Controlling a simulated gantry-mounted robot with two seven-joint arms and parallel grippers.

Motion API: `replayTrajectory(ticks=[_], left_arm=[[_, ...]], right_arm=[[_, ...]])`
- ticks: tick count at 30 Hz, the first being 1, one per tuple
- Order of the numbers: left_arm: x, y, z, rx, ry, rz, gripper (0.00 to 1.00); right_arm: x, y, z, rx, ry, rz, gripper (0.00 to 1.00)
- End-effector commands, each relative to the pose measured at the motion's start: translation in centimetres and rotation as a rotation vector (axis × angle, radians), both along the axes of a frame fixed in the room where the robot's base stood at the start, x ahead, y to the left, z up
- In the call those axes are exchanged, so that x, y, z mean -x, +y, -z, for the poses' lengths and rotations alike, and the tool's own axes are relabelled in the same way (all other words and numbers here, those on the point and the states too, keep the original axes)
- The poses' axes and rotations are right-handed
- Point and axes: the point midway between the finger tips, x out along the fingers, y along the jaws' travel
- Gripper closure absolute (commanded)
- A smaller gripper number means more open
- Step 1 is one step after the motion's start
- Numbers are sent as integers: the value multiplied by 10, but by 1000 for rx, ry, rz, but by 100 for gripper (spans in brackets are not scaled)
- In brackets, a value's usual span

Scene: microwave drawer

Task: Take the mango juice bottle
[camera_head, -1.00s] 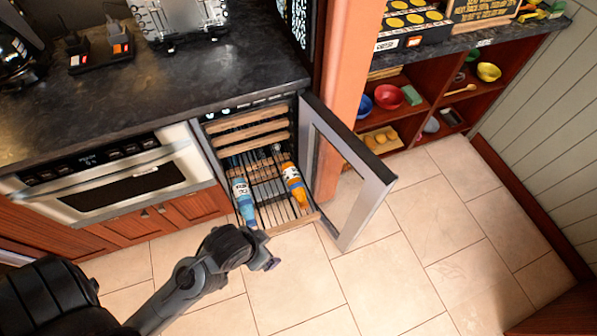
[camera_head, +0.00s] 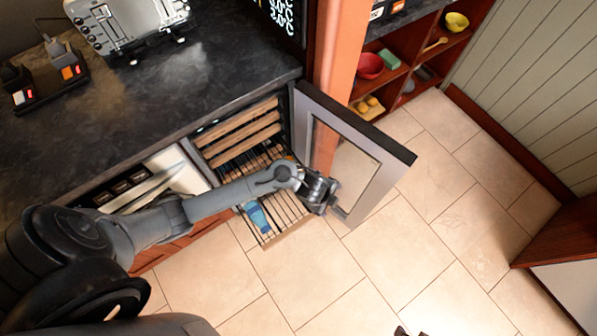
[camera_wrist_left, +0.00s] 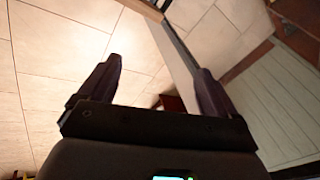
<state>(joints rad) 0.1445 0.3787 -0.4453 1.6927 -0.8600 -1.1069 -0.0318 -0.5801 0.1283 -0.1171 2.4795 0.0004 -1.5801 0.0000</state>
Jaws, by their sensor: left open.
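The wine-cooler-like cabinet stands open with a slatted shelf (camera_head: 285,212) pulled out. A blue bottle (camera_head: 258,217) lies on the shelf's left side. The orange bottle, likely the mango juice, is almost wholly hidden behind my left arm. My left gripper (camera_head: 326,192) is in front of the shelf's right side, close to the open door. In the left wrist view the gripper (camera_wrist_left: 155,82) is open, with nothing between its fingers. No bottle shows in that view. Small dark tips at the head view's bottom edge may belong to my right gripper.
The open glass door (camera_head: 365,150) stands to the right of the shelf. A dark counter (camera_head: 190,90) runs above the cabinet on the left. The tiled floor (camera_head: 400,250) in front and to the right is largely free.

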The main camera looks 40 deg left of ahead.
Motion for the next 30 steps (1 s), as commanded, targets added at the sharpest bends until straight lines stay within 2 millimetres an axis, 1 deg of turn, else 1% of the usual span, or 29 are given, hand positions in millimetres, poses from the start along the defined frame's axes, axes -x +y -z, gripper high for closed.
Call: replayTrajectory(ticks=[1,2,3,5,6,9,13,16,19,25,30], left_arm=[[-16,17,12,-48,20,80,8],[-21,26,17,-70,39,126,8],[-27,39,23,-95,67,179,8],[-33,60,28,-128,113,245,8],[-36,75,30,-147,145,280,8],[-40,108,30,-178,218,339,8],[-41,138,25,-197,289,376,8],[-40,150,25,-200,318,388,8],[-39,154,30,-200,329,393,8],[-39,155,55,-200,331,393,8],[-39,155,74,-201,330,393,8]], right_arm=[[0,-1,5,2,0,-1,57],[0,-1,7,2,0,-1,57],[0,0,8,1,-1,-2,57],[0,0,10,0,-1,-2,57],[0,1,12,-1,-1,-1,57],[-1,1,14,-3,-1,-1,57],[-1,2,16,-6,-2,0,57],[-1,3,19,-8,-2,2,57],[-1,3,25,-11,-2,4,57],[-1,4,45,-14,-2,5,57],[0,4,55,-14,-1,5,57]])
